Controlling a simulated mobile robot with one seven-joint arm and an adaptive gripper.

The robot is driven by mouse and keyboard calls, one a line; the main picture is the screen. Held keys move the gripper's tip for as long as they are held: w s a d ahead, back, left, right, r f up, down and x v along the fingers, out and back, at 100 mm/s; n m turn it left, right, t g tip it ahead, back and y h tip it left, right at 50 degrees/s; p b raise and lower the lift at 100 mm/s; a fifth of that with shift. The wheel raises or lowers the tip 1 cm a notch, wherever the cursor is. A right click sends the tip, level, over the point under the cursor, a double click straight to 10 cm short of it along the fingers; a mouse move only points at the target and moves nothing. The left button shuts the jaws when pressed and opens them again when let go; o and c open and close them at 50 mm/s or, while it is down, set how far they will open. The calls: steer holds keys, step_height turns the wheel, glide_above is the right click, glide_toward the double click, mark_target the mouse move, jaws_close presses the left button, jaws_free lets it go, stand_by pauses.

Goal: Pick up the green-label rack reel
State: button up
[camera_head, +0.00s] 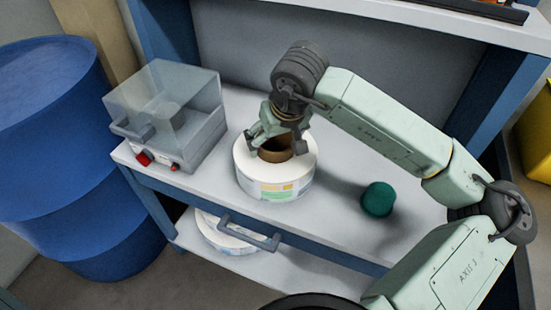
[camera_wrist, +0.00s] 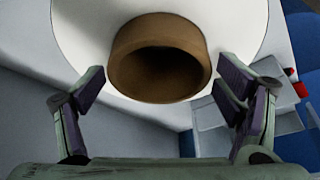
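A white reel (camera_head: 245,182) with a brown core (camera_head: 276,152) lies flat on the bench. Its side label shows yellow and green areas. Another white reel (camera_head: 212,238) lies on the lower shelf, partly hidden by the bench edge and a handle; its label colour is hard to tell. My gripper (camera_head: 275,143) is over the bench reel's core in the head view, with its fingers apart. In the wrist view the open, empty fingers (camera_wrist: 160,86) flank the brown core (camera_wrist: 125,70) of the white reel (camera_wrist: 80,35). I cannot tell whether they touch it.
A clear-lidded machine (camera_head: 165,115) with red knobs stands left of the reel on the bench (camera_head: 335,215). A dark green ball (camera_head: 378,199) is to the right. A blue drum (camera_head: 60,150) stands at left. A grey handle (camera_head: 250,235) sticks out in front. An upper shelf overhangs behind.

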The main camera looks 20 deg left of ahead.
steer(key=c, duration=1.6)
